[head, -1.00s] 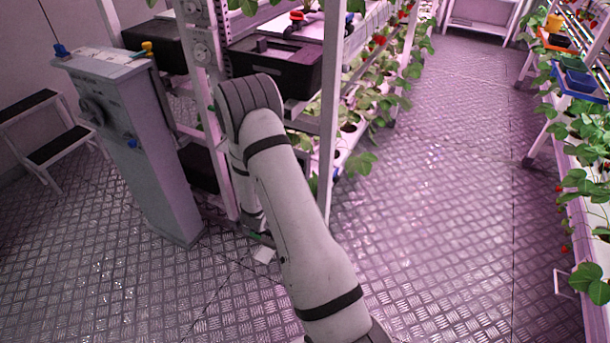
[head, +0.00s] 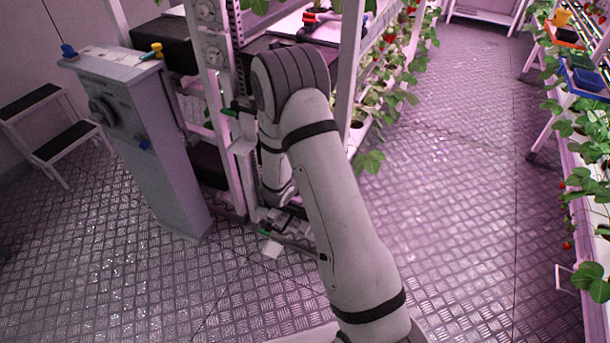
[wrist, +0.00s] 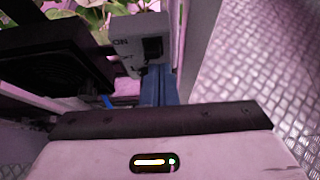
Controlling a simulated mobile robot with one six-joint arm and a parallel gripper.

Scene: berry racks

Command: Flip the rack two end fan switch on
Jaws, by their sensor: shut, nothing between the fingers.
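In the wrist view a light grey switch box (wrist: 138,32) is fixed at the rack's end post. It bears the print "ON" beside a black rocker switch (wrist: 152,47). Which way the rocker is tipped cannot be told. My gripper (wrist: 159,72) shows as blue fingers, shut and empty, with the tips just below the rocker. Whether they touch the box cannot be told. In the head view the fingers and this switch cannot be made out; my arm covers part of the rack end.
A grey control pedestal (head: 145,150) with knobs stands left of the rack (head: 222,100). Strawberry plants (head: 370,160) hang over the rack's right side. The tread-plate aisle (head: 460,180) is clear. In the wrist view a black box (wrist: 55,55) is at left.

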